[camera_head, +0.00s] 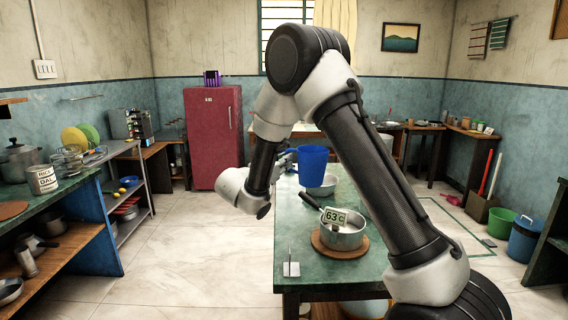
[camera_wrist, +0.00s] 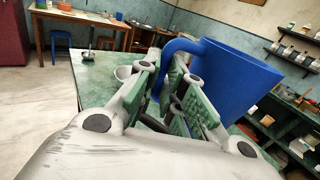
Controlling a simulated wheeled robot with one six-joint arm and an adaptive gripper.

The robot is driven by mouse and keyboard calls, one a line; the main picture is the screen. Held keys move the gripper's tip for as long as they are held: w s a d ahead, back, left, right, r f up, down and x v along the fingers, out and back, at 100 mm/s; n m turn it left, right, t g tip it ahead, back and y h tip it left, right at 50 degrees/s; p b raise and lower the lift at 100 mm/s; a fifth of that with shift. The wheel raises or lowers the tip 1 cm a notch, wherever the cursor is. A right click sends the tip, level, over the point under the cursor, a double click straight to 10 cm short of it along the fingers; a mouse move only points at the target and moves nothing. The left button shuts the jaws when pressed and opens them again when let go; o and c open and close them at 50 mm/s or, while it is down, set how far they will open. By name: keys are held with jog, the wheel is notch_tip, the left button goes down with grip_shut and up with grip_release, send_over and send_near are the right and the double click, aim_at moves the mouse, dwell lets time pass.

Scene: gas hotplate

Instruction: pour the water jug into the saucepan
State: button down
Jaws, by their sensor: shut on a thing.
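The blue water jug (camera_head: 312,166) is held above the green table and looks about upright in the head view. It also shows large in the wrist view (camera_wrist: 235,80), with its handle between the finger pads. My gripper (camera_head: 288,158) is shut on the handle, at the jug's left side; its fingers fill the middle of the wrist view (camera_wrist: 182,85). The steel saucepan (camera_head: 346,241) sits on a round brown board (camera_head: 322,247), nearer the camera than the jug and lower right of it. A tag reading "63 C" hides part of its rim. The jug's contents are hidden.
A pale bowl (camera_head: 322,189) stands on the green table (camera_head: 300,222) behind the saucepan, below the jug. A small upright metal item (camera_head: 291,268) stands at the near left corner. My arm hides the table's right side. A red fridge (camera_head: 214,140) stands farther back.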

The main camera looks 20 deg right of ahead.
notch_tip(320, 180, down, 8)
jog(key=s+d+m, duration=0.1)
jog(key=d+m, duration=0.1)
jog(key=m, duration=0.2)
jog(key=shift+s+r+y, duration=0.15)
jog(key=shift+r+y, duration=0.1)
jog(key=shift+y, duration=0.15)
jog(key=shift+s+a+g, duration=0.1)
jog(key=shift+g, duration=0.2)
jog(key=shift+s+d+r+m, duration=0.25)
jog(key=shift+r+m, duration=0.15)
jog(key=shift+m, duration=0.15)
jog(key=shift+s+d+r+m, duration=0.1)
jog(key=shift+s+r+m, duration=0.2)
jog(key=shift+m, duration=0.25)
jog(key=shift+r, duration=0.1)
jog(key=shift+s+d+f+m+y, duration=0.1)
jog(key=shift+s+d+m+y, duration=0.15)
jog(key=shift+m, duration=0.45)
jog(key=shift+s+d+f+m+y, duration=0.15)
jog(key=shift+d+m+y, duration=0.2)
jog(key=shift+m, duration=0.35)
